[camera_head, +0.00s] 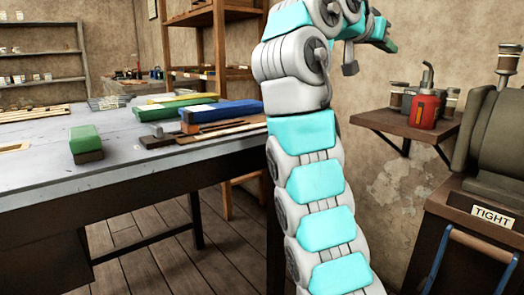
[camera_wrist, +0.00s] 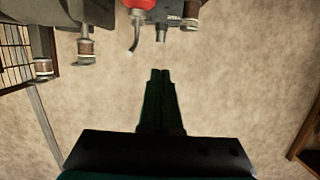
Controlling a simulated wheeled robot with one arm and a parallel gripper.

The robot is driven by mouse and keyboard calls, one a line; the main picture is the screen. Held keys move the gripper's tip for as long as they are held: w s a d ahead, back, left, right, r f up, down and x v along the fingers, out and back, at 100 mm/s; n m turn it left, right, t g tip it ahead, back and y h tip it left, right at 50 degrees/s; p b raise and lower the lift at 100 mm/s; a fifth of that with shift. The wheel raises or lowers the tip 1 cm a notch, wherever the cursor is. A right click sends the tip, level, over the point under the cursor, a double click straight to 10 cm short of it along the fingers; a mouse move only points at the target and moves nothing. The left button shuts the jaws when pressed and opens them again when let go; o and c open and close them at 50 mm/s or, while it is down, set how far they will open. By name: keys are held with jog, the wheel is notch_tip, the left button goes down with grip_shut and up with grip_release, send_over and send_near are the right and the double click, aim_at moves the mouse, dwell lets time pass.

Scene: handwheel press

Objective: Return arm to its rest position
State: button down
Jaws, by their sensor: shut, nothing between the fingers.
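My arm, white and turquoise, rises through the middle of the head view and bends over at the top. My gripper (camera_head: 389,46) has dark green fingers and shows at the top, right of the upper arm, in front of the bare wall. In the wrist view my gripper (camera_wrist: 160,72) has its two fingers together with nothing visible between them. The arm's uppermost part is cut off by the head view's top edge. The gripper is apart from the shelf and everything on it.
A workbench (camera_head: 45,140) on the left holds a green block (camera_head: 86,139) and several tools. A wall shelf (camera_head: 402,122) on the right bears a red oil can (camera_head: 424,108) and jars. A machine (camera_head: 492,135) with a "TIGHT" label (camera_head: 492,217) stands at far right.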

notch_tip(320, 180, down, 5)
jog(key=w+n+g+y, duration=0.1)
jog(key=w+n+y, duration=0.1)
jog(key=n, duration=0.4)
jog(key=s+a+f+n+g+y, duration=0.1)
jog(key=s+f+n+g+y, duration=0.1)
jog(key=s+f, duration=0.6)
jog(key=s+f+n+g+y, duration=0.15)
jog(key=s+f, duration=0.25)
jog(key=f, duration=0.8)
jog(key=s+a+f+g+y, duration=0.2)
jog(key=s+a+f, duration=0.1)
jog(key=s+f, duration=0.5)
jog(key=s+a+f+g+y+p, duration=0.1)
jog(key=s+a+f, duration=0.3)
jog(key=s+f, duration=0.5)
jog(key=s+a+f+g+y, duration=0.3)
jog(key=s+f, duration=0.5)
jog(key=s, duration=0.7)
jog(key=shift+s+a+f+n+g, duration=0.25)
jog(key=shift+a+n+g, duration=0.1)
jog(key=shift+a+n, duration=0.15)
jog(key=shift+y, duration=0.25)
